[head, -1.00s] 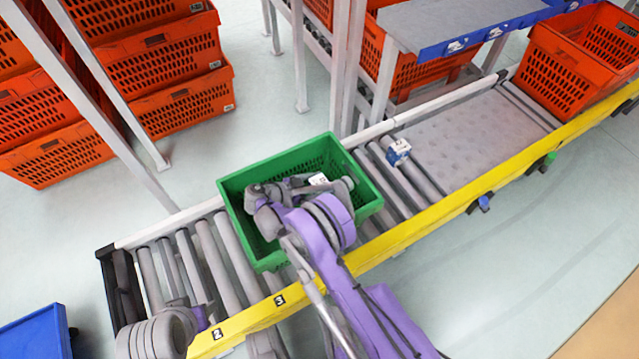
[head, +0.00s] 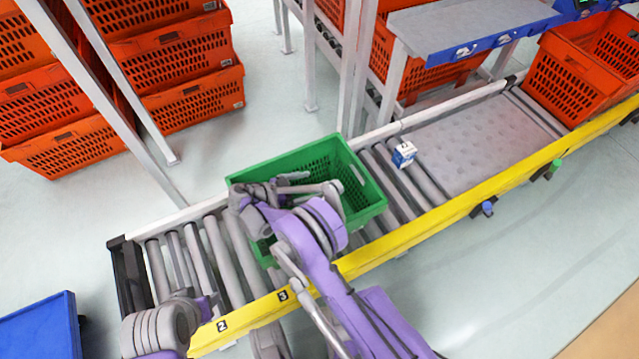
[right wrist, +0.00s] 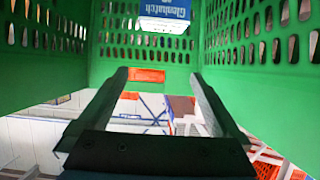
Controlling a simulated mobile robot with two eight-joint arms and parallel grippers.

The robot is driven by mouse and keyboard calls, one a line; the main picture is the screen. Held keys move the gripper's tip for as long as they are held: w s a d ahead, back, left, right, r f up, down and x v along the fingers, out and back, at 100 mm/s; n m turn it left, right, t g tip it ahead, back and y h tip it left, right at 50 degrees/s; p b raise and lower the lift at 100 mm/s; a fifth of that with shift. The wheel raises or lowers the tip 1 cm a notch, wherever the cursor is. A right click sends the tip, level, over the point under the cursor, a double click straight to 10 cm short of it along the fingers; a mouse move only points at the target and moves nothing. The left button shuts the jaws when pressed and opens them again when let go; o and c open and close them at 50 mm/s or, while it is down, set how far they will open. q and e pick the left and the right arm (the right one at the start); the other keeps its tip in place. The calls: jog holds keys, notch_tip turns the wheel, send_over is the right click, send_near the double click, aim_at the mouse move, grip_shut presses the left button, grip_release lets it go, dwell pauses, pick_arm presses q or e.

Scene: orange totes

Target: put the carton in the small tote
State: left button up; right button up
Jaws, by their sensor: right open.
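The green small tote (head: 368,180) stands on the roller conveyor. My right gripper (head: 322,184) is over and inside it, open, with nothing between its fingers. In the right wrist view the open fingers (right wrist: 158,76) point in between the green tote walls (right wrist: 258,45). A blue and white carton (right wrist: 165,14) with "Glenhatch" lettering shows at the top edge, within the tote and apart from the fingertips. Only part of it is in the picture, and my arm hides it in the head view. My left arm is at the lower left; its gripper is not in view.
A small blue and white box (head: 403,154) sits on the conveyor just right of the green tote. Orange totes (head: 570,78) stand at the far right end and in stacks (head: 190,100) at the back left. A blue bin (head: 40,330) is at lower left.

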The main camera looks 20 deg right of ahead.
jog(key=s+d+r+n+y, duration=0.4)
jog(key=s+r, duration=0.1)
jog(key=r, duration=0.3)
jog(key=s+d+r+n+y, duration=0.3)
jog(key=s+d+r+n, duration=0.15)
jog(key=r, duration=0.35)
jog(key=s+a+r+n+t+y, duration=0.1)
jog(key=s+n+y, duration=0.2)
jog(key=s, duration=0.8)
jog(key=s+a+r+n+y, duration=0.2)
jog(key=s+n+y, duration=0.1)
jog(key=s, duration=0.8)
jog(key=shift+n+t, duration=0.4)
jog(key=shift+n, duration=0.25)
